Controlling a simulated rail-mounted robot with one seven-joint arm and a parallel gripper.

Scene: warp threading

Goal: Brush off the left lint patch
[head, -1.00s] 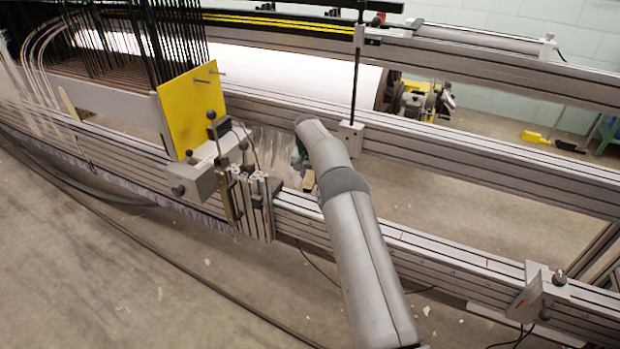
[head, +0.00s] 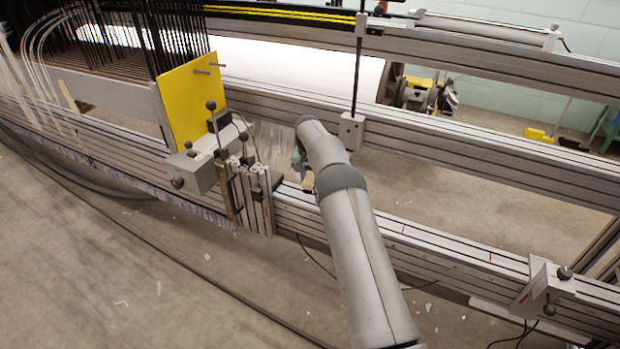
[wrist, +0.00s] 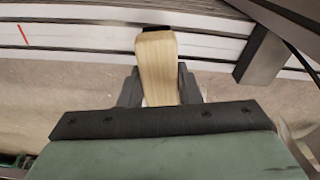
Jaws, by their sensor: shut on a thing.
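My gripper (wrist: 158,88) is shut on a pale wooden block-like handle (wrist: 157,60), which I take to be the brush. The handle points away from the gripper, and its far end is dark, close to the grey slotted rail in the wrist view. In the head view my gripper (head: 300,164) is mostly hidden behind my own arm. A small piece of the wood (head: 308,185) shows beside it, just above the front rail. I cannot make out a lint patch in either view; bristles are not clear either.
The front rail (head: 450,250) runs across the scene, with a clamp (head: 545,288) at right. A knobbed bracket assembly (head: 200,170) and yellow plate (head: 192,103) stand left of my gripper. A black upright rod (head: 357,70) rises behind. A dark post (wrist: 262,55) crosses the rail.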

